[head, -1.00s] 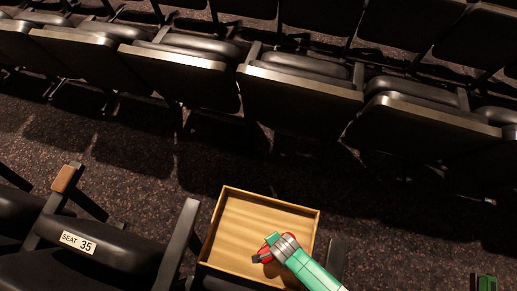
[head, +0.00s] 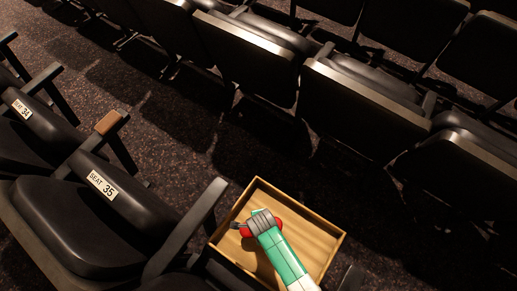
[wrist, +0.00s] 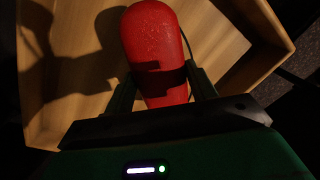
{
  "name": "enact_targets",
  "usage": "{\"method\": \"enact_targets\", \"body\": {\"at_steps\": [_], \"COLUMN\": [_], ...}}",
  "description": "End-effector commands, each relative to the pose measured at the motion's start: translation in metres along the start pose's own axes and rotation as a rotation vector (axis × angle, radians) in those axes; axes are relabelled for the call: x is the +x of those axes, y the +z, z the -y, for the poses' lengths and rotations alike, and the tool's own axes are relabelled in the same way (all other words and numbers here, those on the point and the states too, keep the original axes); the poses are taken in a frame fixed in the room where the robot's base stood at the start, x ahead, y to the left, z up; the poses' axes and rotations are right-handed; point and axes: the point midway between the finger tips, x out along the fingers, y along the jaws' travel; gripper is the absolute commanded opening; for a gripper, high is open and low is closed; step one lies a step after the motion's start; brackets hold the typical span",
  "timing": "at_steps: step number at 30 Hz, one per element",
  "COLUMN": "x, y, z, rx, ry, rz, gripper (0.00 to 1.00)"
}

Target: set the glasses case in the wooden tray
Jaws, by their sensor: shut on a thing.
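The glasses case is red and rounded; in the wrist view the case (wrist: 152,40) sits between the two fingers of my gripper (wrist: 162,88). My gripper is shut on it. In the head view only red edges of the case (head: 277,224) show around my gripper (head: 250,225), which hides the rest. The wooden tray (head: 318,224) is a shallow, light-wood square box with raised walls. My gripper and the case are over its inside, toward the left. Shadows fall on the tray floor in the wrist view (wrist: 80,70). The gap between case and floor cannot be told.
A dark seat labelled 35 (head: 102,184) and its armrest (head: 188,225) stand close to the tray's left. A brown piece (head: 112,122) tops another armrest. A row of dark seats (head: 245,50) runs behind, across a carpeted aisle (head: 165,125). The visible tray floor is otherwise clear.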

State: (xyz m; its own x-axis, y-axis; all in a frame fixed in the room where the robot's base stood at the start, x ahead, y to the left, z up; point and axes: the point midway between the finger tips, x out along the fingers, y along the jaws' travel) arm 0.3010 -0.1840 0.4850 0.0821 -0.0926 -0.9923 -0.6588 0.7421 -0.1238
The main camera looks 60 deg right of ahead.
Motion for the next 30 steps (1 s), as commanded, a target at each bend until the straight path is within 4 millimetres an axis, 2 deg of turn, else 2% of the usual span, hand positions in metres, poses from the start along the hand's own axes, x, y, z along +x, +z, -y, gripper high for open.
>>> {"method": "enact_targets", "body": {"at_steps": [2, 7, 17, 18, 21, 30], "x": [0.004, 0.04, 0.04, 0.04, 0.039, 0.035], "y": [0.006, 0.006, 0.006, 0.006, 0.006, 0.006], "z": [0.009, 0.004, 0.004, 0.004, 0.004, 0.005], "rx": [-0.001, 0.0, 0.0, 0.0, 0.0, 0.0], "ry": [-0.003, 0.0, -0.001, -0.001, -0.001, -0.001], "rz": [0.001, 0.0, 0.0, 0.0, 0.0, 0.0], "gripper": [0.32, 0.32, 0.32, 0.58, 0.77, 0.78]}}
